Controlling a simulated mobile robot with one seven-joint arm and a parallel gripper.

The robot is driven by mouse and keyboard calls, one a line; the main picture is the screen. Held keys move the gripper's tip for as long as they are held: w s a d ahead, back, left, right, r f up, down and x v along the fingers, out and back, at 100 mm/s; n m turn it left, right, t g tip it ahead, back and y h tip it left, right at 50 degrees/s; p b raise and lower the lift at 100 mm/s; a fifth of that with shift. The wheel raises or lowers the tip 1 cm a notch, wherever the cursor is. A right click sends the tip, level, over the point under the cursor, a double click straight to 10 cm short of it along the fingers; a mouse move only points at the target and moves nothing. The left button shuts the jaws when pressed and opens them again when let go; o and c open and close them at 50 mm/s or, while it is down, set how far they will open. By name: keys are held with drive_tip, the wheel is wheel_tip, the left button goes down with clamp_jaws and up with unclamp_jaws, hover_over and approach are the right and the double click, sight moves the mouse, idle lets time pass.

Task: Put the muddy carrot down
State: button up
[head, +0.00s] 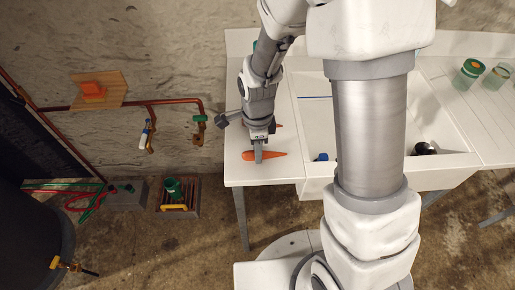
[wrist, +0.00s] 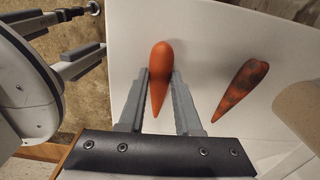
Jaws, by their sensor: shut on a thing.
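My gripper (head: 258,157) is over the left end of the white counter (head: 236,170). In the wrist view its fingers (wrist: 160,76) are shut on a plain orange carrot (wrist: 160,55), which shows no mud on its visible side. This carrot also shows in the head view (head: 274,155), partly behind a finger. A carrot with dark muddy patches (wrist: 240,90) lies on the white surface to the right in the wrist view, apart from the fingers. In the head view only an orange bit (head: 279,126) of a second carrot shows behind my gripper. Whether the held carrot touches the counter is unclear.
A sink basin (head: 440,130) lies right of the carrots, with a small blue thing (head: 321,157) at its left edge. Green-lidded jars (head: 468,74) stand at the far right. The counter's left and front edges are close to my gripper.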

drive_tip(key=o, duration=1)
drive_tip(key=shift+c, duration=0.2)
